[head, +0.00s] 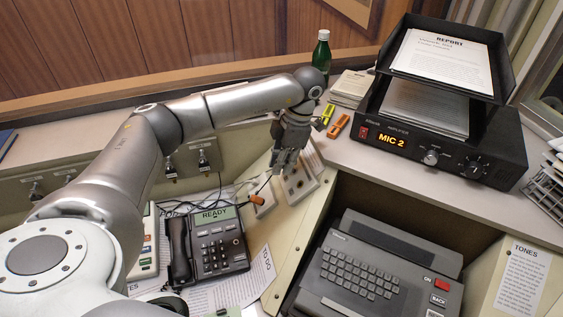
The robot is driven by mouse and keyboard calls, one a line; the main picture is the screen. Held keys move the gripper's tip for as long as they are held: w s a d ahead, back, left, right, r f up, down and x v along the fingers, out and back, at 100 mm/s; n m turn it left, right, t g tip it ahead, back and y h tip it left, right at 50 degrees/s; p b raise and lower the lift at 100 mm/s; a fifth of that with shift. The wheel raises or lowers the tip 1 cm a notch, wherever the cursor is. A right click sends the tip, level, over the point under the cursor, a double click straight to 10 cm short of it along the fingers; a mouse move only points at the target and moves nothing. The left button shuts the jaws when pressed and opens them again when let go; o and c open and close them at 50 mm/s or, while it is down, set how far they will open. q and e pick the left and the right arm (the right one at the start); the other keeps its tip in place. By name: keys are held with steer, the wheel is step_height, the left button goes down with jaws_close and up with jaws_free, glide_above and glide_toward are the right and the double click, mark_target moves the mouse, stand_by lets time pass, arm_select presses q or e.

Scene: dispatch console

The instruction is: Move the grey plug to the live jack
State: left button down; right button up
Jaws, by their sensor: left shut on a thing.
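My left gripper (283,165) reaches down over the slanted panel in the middle of the console. It is shut on what appears to be the grey plug, which is mostly hidden between the fingers. A dark cable runs from near the fingertips towards the left. A pale jack plate (299,185) with small dark holes is just below and right of the fingers. A second pale plate (265,196) lies to its left, with an orange plug (257,200) at it. I cannot tell which jack is live, or whether the held plug touches a plate. My right gripper is out of view.
A desk phone (222,246) reading READY and loose cables lie left of the plates. A grey keyboard machine (375,275) stands at lower right. An amplifier (440,140) showing MIC 2, a green bottle (321,55) and orange and yellow clips (339,126) are on the upper ledge.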

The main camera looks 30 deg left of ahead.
arm_select(q)
steer(key=shift+w+d+f+b, duration=0.3)
steer(key=shift+f+b, duration=0.15)
steer(key=shift+b, duration=0.05)
stand_by(1.3)
steer(key=c, duration=1.3)
jaws_free()
steer(key=shift+c, duration=0.2)
steer(key=shift+o, duration=0.3)
steer(key=o, duration=0.4)
steer(key=shift+r, duration=0.1)
steer(key=s+a+r+p, duration=0.2)
steer(key=r+p, duration=0.1)
steer(key=s+a+r+p, duration=0.1)
steer(key=r, duration=0.1)
steer(key=shift+s, duration=0.3)
